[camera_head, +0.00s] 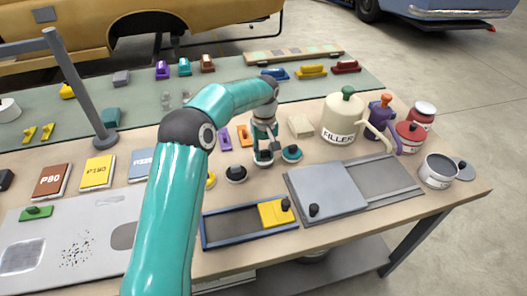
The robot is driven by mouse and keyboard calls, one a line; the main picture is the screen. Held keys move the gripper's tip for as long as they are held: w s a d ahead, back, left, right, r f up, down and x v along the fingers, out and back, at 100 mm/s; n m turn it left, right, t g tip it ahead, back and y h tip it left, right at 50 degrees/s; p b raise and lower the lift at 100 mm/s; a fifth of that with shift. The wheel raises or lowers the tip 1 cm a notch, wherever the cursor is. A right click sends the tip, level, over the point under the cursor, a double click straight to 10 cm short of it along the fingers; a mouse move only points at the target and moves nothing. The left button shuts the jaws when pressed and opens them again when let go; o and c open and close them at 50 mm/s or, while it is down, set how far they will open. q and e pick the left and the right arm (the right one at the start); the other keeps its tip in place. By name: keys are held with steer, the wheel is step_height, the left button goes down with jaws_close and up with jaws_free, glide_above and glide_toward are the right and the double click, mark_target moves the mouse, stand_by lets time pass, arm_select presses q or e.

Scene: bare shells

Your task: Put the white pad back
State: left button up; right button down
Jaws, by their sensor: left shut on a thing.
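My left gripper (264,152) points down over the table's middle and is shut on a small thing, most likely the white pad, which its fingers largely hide. I cannot tell whether that pad touches the table. A round pad with a black knob and a pale rim (235,174) lies just left of the gripper. A teal round pad (291,154) lies just right of it. A yellow round pad (210,181) is partly hidden behind my left arm. My right gripper is not in view.
The blue-framed tray with a yellow block (273,213) and the grey sliding-lid box (326,191) lie in front. The filler can (342,119) and a purple bottle (380,117) stand to the right. A cream block (300,126) lies behind. A grey post (82,95) rises at left.

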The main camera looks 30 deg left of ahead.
mark_target(264, 152)
arm_select(q)
steer(key=o, duration=1)
steer(key=shift+f, duration=0.1)
step_height(264, 152, up, 12)
steer(key=shift+p, duration=0.4)
